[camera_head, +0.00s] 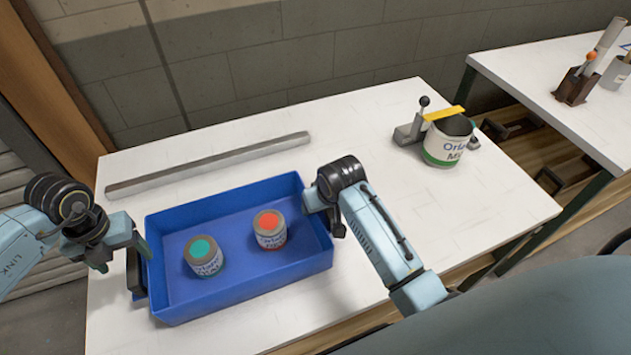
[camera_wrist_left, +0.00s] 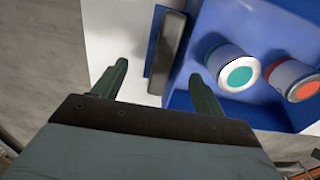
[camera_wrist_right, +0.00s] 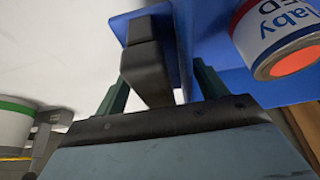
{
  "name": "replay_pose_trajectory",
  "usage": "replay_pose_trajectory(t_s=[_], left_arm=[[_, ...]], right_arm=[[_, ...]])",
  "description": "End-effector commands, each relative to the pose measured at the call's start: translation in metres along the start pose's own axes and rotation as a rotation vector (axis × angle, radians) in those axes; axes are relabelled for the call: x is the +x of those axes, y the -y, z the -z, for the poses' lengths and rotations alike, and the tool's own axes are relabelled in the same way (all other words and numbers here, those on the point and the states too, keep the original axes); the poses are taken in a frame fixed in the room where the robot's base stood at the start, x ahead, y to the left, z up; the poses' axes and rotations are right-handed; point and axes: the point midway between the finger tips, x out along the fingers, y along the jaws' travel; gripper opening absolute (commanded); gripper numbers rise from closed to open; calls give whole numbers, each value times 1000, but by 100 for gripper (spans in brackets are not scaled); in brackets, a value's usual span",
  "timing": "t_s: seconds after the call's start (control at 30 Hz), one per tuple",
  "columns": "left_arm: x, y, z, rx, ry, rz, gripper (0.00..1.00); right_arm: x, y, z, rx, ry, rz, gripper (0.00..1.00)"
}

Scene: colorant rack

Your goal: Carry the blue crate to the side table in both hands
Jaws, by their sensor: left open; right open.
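The blue crate (camera_head: 180,305) sits on the white table, holding a can with a teal top (camera_head: 203,257) and a can with a red top (camera_head: 269,230). My left gripper (camera_head: 126,260) is open at the crate's left end. In the left wrist view, the dark left handle (camera_wrist_left: 166,52) lies between and ahead of its fingers. My right gripper (camera_head: 327,212) is open at the crate's right end. In the right wrist view, the dark right handle (camera_wrist_right: 146,62) lies between its fingers (camera_wrist_right: 160,90). The side table (camera_head: 530,75) stands at the upper right.
A long grey bar (camera_head: 210,163) lies behind the crate. A larger labelled can (camera_head: 443,145) with a yellow strip on top stands in a holder at the back right. A gap separates the tables. A dark tool holder (camera_head: 576,88) stands on the side table, whose nearer left part is clear.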

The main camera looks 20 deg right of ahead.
Motion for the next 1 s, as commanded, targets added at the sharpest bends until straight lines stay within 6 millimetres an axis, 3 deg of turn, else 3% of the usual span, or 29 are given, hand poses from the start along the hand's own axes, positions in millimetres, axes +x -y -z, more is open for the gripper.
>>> replay_pose_trajectory(t_s=[0.2,0.5,0.67,1.0], left_arm=[[-41,-1,-1,-2,2,-1,72],[-58,-2,0,-3,-2,-3,72],[-58,-2,0,-3,-2,-2,72],[-58,-1,0,-3,-1,-2,72]], right_arm=[[0,0,0,0,0,1,72],[-8,0,0,0,-1,1,72],[-31,0,1,0,-4,1,72],[-96,0,0,0,-3,1,72]])
